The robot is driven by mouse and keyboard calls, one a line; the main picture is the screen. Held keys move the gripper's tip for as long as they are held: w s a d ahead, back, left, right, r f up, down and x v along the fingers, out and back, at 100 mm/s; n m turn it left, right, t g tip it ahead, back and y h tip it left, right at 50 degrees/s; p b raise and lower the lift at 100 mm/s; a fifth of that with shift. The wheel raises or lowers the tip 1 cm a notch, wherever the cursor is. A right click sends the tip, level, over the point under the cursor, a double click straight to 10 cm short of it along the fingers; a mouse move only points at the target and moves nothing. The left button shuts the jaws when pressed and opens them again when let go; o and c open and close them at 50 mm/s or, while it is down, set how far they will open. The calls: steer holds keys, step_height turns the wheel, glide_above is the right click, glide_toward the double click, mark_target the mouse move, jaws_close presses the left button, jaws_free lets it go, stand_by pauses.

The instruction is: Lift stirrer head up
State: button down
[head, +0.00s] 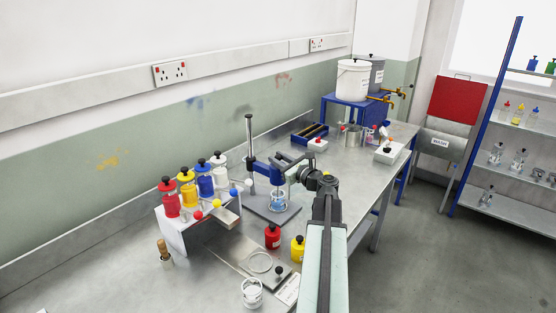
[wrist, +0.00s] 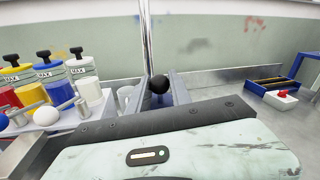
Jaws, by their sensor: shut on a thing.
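The stirrer head (head: 264,172) is a blue block on an upright steel column (head: 249,135). It sits partway up the column, above a beaker of blue liquid (head: 278,201) on a dark grey base plate (head: 268,212). My gripper (head: 297,168) reaches in from the right at the stirrer head. The rest of the stirrer head is mostly hidden there by my wrist.
Left of the stand is a white rack (head: 185,232) with several coloured bottles and ball-ended levers. Red (head: 272,237) and yellow (head: 298,249) bottles stand in front, close to my arm. The space above the stirrer head looks clear.

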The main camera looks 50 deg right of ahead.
stand_by(0.4)
step_height(320, 180, up, 10)
steer(key=p, duration=0.9)
steer(key=shift+f+p, duration=0.15)
steer(key=shift+p, duration=0.25)
steer(key=shift+d+f, duration=0.1)
steer(key=c, duration=1.2)
jaws_free()
steer(key=shift+s, duration=0.1)
steer(key=s, duration=0.5)
steer(key=s+a, duration=0.1)
steer(key=s, duration=0.1)
steer(key=shift+s, duration=0.3)
